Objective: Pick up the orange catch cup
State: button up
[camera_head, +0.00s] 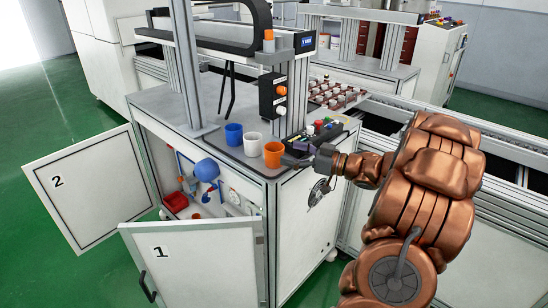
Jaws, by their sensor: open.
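The orange catch cup (273,155) stands upright near the front right corner of the white workstation top. It is the rightmost of a row of three cups, with a white cup (252,144) and a blue cup (233,134) to its left. My gripper (291,157) is open just to the right of the orange cup. Its dark fingers point at the cup; they look close to it, but I cannot tell whether they touch it. My copper-coloured arm comes in from the right.
Behind the cups stand a black button box (272,95) and metal posts. A control panel (319,128) with coloured buttons lies behind my gripper. Cabinet doors 1 (200,262) and 2 (85,185) hang open at the front left. Green floor (30,285) is clear at the left.

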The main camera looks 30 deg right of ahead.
aim_at(274, 156)
jog(key=shift+x, duration=2.9)
jog(key=shift+c, duration=0.3)
jog(key=c, duration=1.1)
jog(key=shift+r, duration=0.15)
